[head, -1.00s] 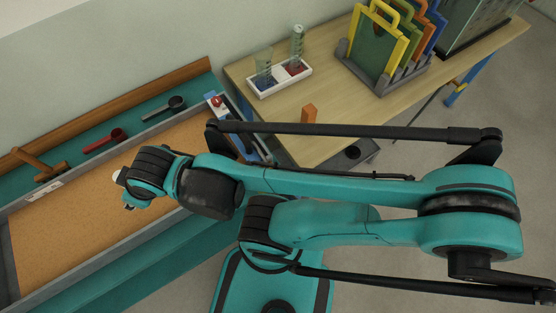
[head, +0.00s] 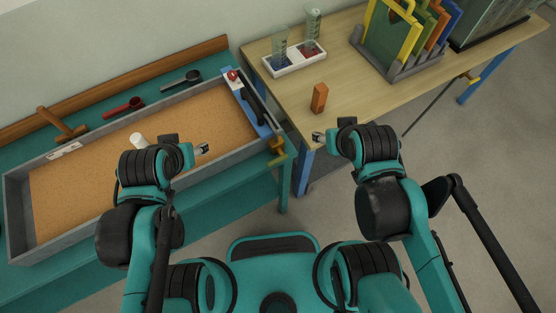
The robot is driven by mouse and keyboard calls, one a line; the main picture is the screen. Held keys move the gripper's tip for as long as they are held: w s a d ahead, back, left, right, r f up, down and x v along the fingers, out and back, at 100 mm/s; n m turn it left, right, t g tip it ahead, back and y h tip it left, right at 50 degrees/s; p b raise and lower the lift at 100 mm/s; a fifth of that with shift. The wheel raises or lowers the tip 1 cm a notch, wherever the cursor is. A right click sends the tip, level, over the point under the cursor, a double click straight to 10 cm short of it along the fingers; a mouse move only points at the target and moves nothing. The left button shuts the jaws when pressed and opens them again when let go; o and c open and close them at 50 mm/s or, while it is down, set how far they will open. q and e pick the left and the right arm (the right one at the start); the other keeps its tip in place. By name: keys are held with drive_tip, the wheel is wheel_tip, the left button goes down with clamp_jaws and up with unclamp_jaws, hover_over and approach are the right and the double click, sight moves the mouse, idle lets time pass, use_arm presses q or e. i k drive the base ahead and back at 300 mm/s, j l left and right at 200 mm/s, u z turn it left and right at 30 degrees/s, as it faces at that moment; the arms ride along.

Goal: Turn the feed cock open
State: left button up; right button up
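A brass-yellow fitting (head: 277,150) sits at the near right corner of the sand tray. A second small yellow fitting (head: 470,77) is at the front edge of the wooden table, by a blue leg and a thin dark rod. I cannot tell which of them is the feed cock, nor how its handle is set. My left gripper (head: 203,149) is above the tray's right part, left of the brass fitting. My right gripper (head: 319,136) is near the wooden table's front left corner, between the two fittings. Both touch nothing visible; their fingers are too small to read.
The sand tray (head: 20,192) stands on a teal bench with a mallet (head: 62,124), red scoop (head: 124,107) and dark scoop (head: 180,80) behind. The wooden table (head: 362,95) holds an orange block (head: 319,98), a white cylinder tray (head: 270,68), a rack of coloured boards (head: 395,38) and a glass tank (head: 488,18).

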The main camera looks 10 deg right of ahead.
sight(283, 155)
drive_tip(key=l+z, duration=0.2)
drive_tip(key=l+u, duration=0.15)
drive_tip(key=l, duration=0.45)
drive_tip(key=l+u, duration=0.2)
drive_tip(key=l, duration=0.35)
drive_tip(key=k+l+u, duration=0.15)
drive_tip(key=l, duration=0.45)
